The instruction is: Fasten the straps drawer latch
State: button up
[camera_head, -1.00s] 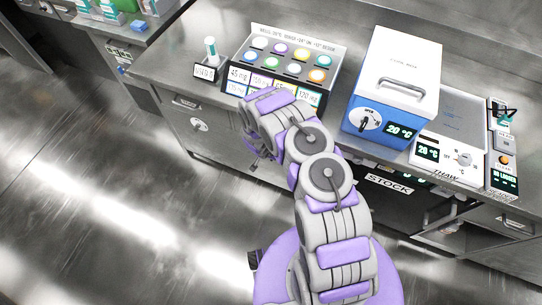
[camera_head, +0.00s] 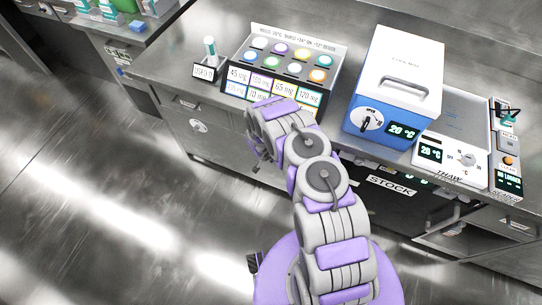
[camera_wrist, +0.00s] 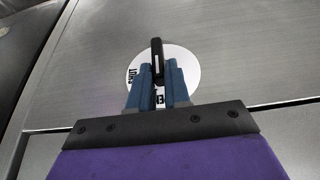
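In the wrist view, a round white latch plate (camera_wrist: 186,58) with black lettering sits on a grey metal drawer front (camera_wrist: 240,60). A black latch handle (camera_wrist: 156,55) stands across its middle, upright in the picture. The two blue fingers of my gripper (camera_wrist: 160,80) lie close on either side of the handle, apparently closed on it. Part of the plate is hidden behind the fingers. In the head view, my gripper (camera_head: 262,155) is low against the counter front, mostly covered by my own arm; this latch is hidden there. I cannot read a straps label.
Another round white latch (camera_head: 198,126) is on the drawer front to the left. Above, the counter holds a rack with coloured caps (camera_head: 285,62), a white-and-blue cool box (camera_head: 400,70) and a thaw unit (camera_head: 452,152). An open-fronted stock bay (camera_head: 391,187) is right of my arm. Floor at left is clear.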

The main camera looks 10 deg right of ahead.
grip_shut()
jog(key=shift+d+r+p, duration=0.15)
jog(key=shift+r+p, duration=0.05)
jog(key=shift+p, duration=0.9)
jog(key=shift+s+d+t+y+p, duration=0.2)
jog(key=shift+t+y+p, duration=0.35)
jog(key=shift+p, duration=0.65)
jog(key=shift+s+d+f+m+t+y+b, duration=0.35)
jog(key=shift+t+y+b, duration=0.4)
jog(key=shift+t+y, duration=0.35)
jog(key=shift+s+d+f+m+t+y+b, duration=0.2)
jog(key=shift+d+f+m+t+y+b, duration=0.25)
jog(key=shift+t+y+b, duration=0.6)
jog(key=shift+s+d+f+m+t+y+b, duration=0.4)
jog(key=shift+t+y, duration=0.4)
jog(key=shift+y, duration=0.5)
jog(key=shift+f+t+y, duration=0.1)
jog(key=shift+t+y, duration=0.2)
jog(key=shift+o, duration=2.3)
grip_release()
jog(key=shift+w+d, duration=0.1)
